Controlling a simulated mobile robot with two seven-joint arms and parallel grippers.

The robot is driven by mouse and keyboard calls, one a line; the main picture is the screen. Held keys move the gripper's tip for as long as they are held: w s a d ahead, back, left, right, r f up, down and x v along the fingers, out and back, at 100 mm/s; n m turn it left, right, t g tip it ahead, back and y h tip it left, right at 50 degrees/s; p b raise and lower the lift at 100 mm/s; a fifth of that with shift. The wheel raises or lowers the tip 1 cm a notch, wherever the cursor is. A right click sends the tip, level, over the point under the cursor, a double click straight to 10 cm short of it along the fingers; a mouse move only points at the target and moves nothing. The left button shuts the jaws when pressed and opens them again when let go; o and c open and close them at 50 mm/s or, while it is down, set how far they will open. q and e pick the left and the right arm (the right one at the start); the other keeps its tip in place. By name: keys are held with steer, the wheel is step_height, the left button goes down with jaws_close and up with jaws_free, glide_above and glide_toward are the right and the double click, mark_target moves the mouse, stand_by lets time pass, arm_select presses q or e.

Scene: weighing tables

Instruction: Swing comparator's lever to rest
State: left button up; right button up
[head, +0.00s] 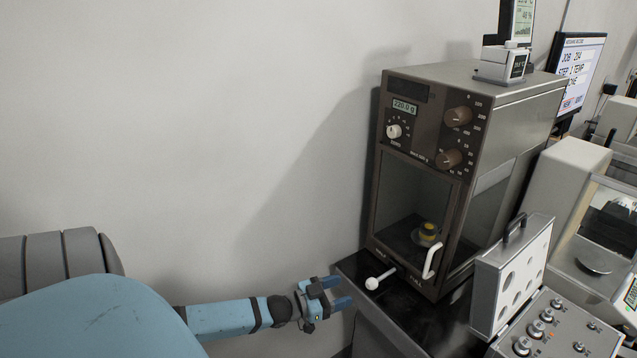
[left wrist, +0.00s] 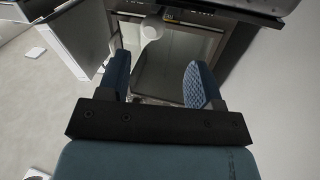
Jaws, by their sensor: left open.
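The comparator (head: 421,130) is a brown and grey cabinet with a glass-fronted chamber and a display reading about 220.0 g. Its lever (head: 381,278), with a white ball knob, sticks out low at the front, between labels; one reads "FULL". My left gripper (head: 341,292) is open and empty, just left of the knob and apart from it. In the left wrist view, the white knob (left wrist: 152,31) shows beyond the fingertips of the open left gripper (left wrist: 158,68), roughly between them. My right gripper is not in view.
A yellow-topped weight (head: 428,231) sits in the chamber, behind a white door handle (head: 431,262). An open weight case (head: 541,325) with several knobbed weights stands at right. A small device (head: 503,64) is on top of the cabinet. The wall side at left is clear.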

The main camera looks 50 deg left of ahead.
arm_select(q)
steer(key=v, duration=0.6)
stand_by(0.5)
